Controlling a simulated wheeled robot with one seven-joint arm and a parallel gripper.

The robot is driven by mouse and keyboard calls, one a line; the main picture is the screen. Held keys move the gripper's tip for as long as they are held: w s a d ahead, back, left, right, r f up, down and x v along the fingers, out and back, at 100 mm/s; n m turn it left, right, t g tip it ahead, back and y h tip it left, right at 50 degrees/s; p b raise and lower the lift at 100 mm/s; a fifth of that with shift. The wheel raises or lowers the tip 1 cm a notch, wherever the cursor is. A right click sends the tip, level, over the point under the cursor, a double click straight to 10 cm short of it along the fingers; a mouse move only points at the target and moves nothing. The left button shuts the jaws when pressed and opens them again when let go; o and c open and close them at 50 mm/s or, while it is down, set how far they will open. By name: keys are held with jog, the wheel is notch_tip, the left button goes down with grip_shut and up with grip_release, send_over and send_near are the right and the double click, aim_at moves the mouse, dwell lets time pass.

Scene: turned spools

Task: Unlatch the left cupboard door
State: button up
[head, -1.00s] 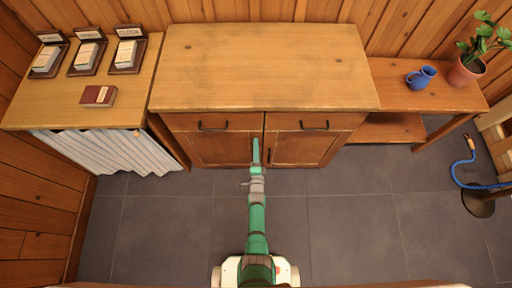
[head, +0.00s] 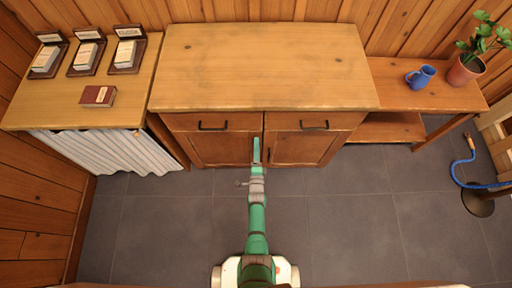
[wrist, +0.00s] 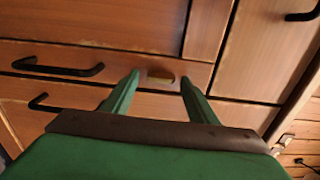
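The wooden cupboard (head: 262,66) stands against the back wall, with two drawers above two doors. Its left door (head: 220,150) looks closed in the head view. My green gripper (head: 256,150) is in front of the seam between the doors. In the wrist view, my gripper (wrist: 159,78) is open, its two fingers apart. A small brass-coloured latch piece (wrist: 160,76) shows on the wood between the fingertips. I cannot tell whether either finger touches it. The latch is not discernible in the head view, where my arm covers that area.
Black bar handles (wrist: 60,67) are close to the fingers in the wrist view. A side table (head: 40,105) with boxes stands left. A lower bench with a blue jug (head: 421,77) and potted plant (head: 467,70) stands right. The tiled floor (head: 360,220) is clear around my base.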

jog(key=shift+s, duration=0.15)
jog(key=s, duration=1)
jog(key=shift+s, duration=0.25)
jog(key=shift+s, duration=0.15)
